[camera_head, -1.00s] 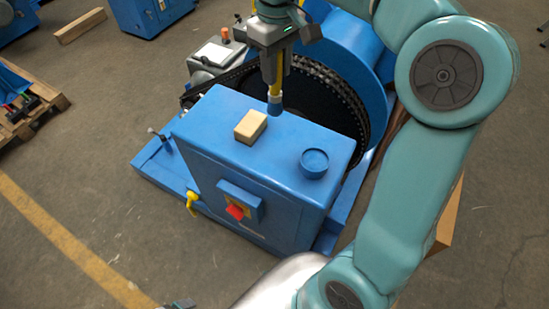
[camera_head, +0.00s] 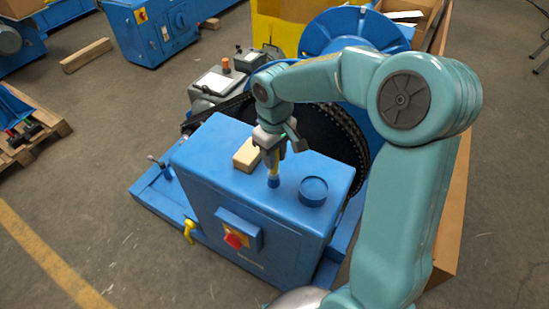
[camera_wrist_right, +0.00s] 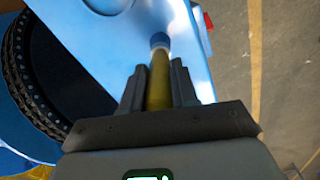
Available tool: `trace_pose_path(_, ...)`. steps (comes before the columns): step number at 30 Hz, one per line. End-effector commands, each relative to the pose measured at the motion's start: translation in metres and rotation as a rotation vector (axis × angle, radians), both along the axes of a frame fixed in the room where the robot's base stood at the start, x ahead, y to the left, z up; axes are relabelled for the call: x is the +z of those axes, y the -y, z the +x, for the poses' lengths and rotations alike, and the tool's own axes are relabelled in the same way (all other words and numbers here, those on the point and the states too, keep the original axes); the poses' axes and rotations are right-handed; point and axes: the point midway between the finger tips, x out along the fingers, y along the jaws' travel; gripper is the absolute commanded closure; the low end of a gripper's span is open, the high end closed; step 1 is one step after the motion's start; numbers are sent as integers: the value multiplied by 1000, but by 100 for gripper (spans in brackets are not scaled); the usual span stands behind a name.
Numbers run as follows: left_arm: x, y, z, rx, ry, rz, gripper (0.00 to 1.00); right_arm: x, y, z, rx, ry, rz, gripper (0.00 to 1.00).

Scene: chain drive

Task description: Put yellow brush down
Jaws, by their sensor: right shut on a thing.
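The yellow brush (camera_head: 272,164) hangs upright from my right gripper (camera_head: 273,152), its blue-grey end pointing down at the top of the blue cabinet (camera_head: 215,165). In the right wrist view the brush (camera_wrist_right: 159,80) runs between the two dark fingers of the gripper (camera_wrist_right: 159,88), which are shut on it. Its blue end is over or on the blue surface; I cannot tell whether it touches. My left gripper does not clearly show.
A tan block (camera_head: 245,158) lies left of the brush, and a round blue cup (camera_head: 313,190) stands right of it. A chain (camera_head: 352,135) and blue wheel (camera_head: 350,30) are behind. The cabinet top's left part is clear.

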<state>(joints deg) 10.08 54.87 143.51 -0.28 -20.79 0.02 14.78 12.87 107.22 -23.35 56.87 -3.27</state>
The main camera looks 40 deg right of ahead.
Motion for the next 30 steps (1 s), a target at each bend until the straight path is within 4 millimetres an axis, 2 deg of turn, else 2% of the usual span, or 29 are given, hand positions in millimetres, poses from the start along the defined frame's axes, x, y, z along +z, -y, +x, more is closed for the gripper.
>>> trace_pose_path(4, 2, 0, 0, 0, 0, 0, 6, -15, 0, 0, 1, -1, 1, 100)
trace_pose_path(15, -3, 0, 0, 0, 0, 0, 6, -21, 0, 0, 1, 1, 1, 100)
trace_pose_path(16, -2, 0, 0, 0, 0, 0, 6, -20, 0, 0, 1, 1, 1, 69)
trace_pose_path(18, -1, 0, 0, 0, 0, 0, 6, -19, 0, 0, 1, 0, 1, 46)
trace_pose_path(27, 0, 0, 0, 0, 0, 0, 6, -19, 0, 0, 1, 0, 1, 46)
trace_pose_path(30, -1, 0, 0, 0, 0, 0, 6, -12, 0, 1, 0, 3, -1, 46)
